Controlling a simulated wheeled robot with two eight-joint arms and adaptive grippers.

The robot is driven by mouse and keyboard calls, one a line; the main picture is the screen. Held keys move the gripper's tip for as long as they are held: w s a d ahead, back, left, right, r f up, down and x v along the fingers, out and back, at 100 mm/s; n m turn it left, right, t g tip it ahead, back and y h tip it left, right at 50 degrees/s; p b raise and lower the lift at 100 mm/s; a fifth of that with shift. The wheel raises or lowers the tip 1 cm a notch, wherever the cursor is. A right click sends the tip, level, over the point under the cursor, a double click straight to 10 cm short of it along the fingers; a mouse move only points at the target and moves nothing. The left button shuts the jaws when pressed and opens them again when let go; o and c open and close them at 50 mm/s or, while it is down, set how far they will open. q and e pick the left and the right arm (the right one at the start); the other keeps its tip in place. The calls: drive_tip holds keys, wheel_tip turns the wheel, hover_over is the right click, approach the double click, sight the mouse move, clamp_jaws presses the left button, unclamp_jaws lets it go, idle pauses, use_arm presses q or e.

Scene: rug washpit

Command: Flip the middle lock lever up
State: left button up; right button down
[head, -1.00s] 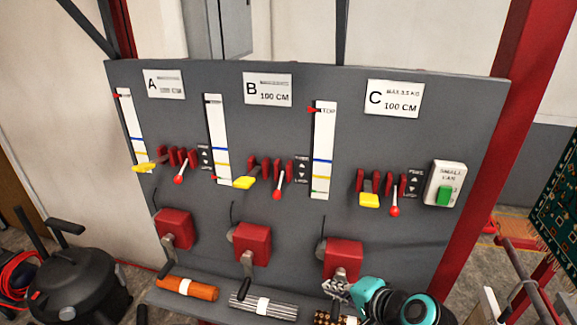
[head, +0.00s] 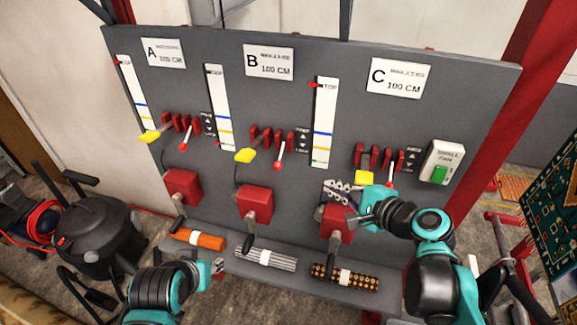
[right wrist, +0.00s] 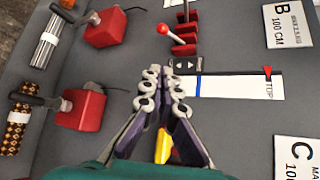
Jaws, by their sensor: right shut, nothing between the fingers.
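The middle panel section, marked B (head: 268,62), carries a red-knobbed lever (head: 278,166) that hangs downward with its white stem showing. It also shows near the top of the right wrist view (right wrist: 163,29). A yellow-tipped lever (head: 245,155) sits to its left. My right gripper (head: 336,188) is shut and empty, in front of the panel just left of section C's yellow lever. In the right wrist view, its fingers (right wrist: 163,84) are apart from the red knob. My left gripper (head: 217,266) is low at the left; its fingers are too small to judge.
Red crank boxes (head: 255,204) stick out below the levers. A ledge holds an orange roll (head: 198,239), a striped roll (head: 266,257) and a patterned roll (head: 345,274). A black vacuum (head: 97,236) stands at the left. A red post (head: 500,130) borders the right.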

sight(281, 155)
drive_tip(key=b+x, duration=0.1)
drive_tip(key=x, duration=1.8)
drive_tip(key=shift+w+a, duration=0.15)
drive_tip(key=shift+w, duration=0.25)
drive_tip(key=shift+s+r+m+g+p, duration=0.2)
drive_tip(key=shift+r+m+g+p, duration=0.1)
drive_tip(key=shift+g, duration=0.1)
wheel_tip(281, 155, up, 6)
drive_tip(key=m+g+p, duration=0.2)
drive_tip(key=g, duration=0.1)
drive_tip(key=m+g+y+p, duration=0.1)
drive_tip(key=m+g+p, duration=0.1)
drive_tip(key=g, duration=0.1)
drive_tip(key=shift+s+a+f+g, duration=0.1)
drive_tip(key=shift+g, duration=0.3)
drive_tip(key=shift+r, duration=0.2)
